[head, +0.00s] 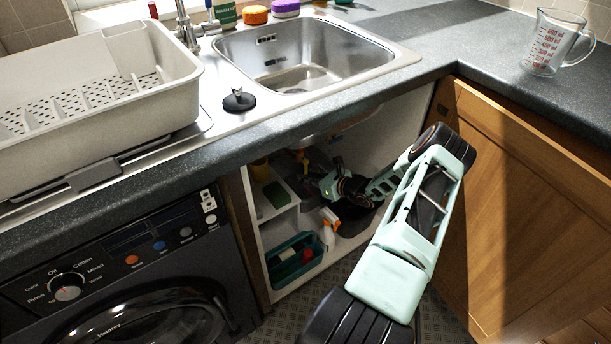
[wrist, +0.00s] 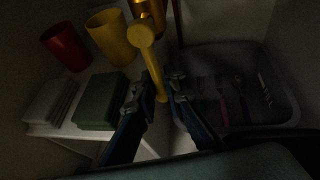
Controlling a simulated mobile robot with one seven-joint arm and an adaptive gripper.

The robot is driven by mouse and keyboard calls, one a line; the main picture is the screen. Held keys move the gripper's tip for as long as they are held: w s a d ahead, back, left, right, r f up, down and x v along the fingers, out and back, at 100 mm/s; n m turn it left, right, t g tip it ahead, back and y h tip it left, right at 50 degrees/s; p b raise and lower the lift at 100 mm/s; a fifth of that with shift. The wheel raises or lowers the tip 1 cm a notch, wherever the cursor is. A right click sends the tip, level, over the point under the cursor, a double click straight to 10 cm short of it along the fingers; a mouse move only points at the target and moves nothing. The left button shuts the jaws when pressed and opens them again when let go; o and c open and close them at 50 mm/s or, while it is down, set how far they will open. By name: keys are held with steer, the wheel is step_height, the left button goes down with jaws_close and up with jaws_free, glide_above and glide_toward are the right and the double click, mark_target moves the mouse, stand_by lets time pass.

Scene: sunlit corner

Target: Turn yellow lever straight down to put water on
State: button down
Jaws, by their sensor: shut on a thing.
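The yellow lever (wrist: 152,66) shows in the wrist view, with a round hub at its top and a thin handle running down and slightly right. My gripper (wrist: 158,92) has its two fingers on either side of the handle's lower end and is shut on it. A brass-coloured fitting (wrist: 147,8) shows behind the hub. In the head view my arm reaches into the open cupboard under the sink, and a small orange-yellow part (head: 302,157) shows near my gripper. My arm hides much of the cupboard's inside.
In the wrist view, a red cup (wrist: 66,47), a yellow cup (wrist: 110,36) and a green block (wrist: 99,101) are on the left shelf. A grey tray (wrist: 285,92) with utensils is at right. In the head view, a spray bottle (head: 328,228) and teal caddy (head: 275,270) stand low; the wooden door (head: 530,190) is right.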

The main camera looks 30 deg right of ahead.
steer(key=shift+s+d+f, duration=0.15)
steer(key=shift+f, duration=0.05)
steer(key=c, duration=2.1)
jaws_free()
steer(key=shift+r, duration=0.1)
steer(key=v, duration=1.2)
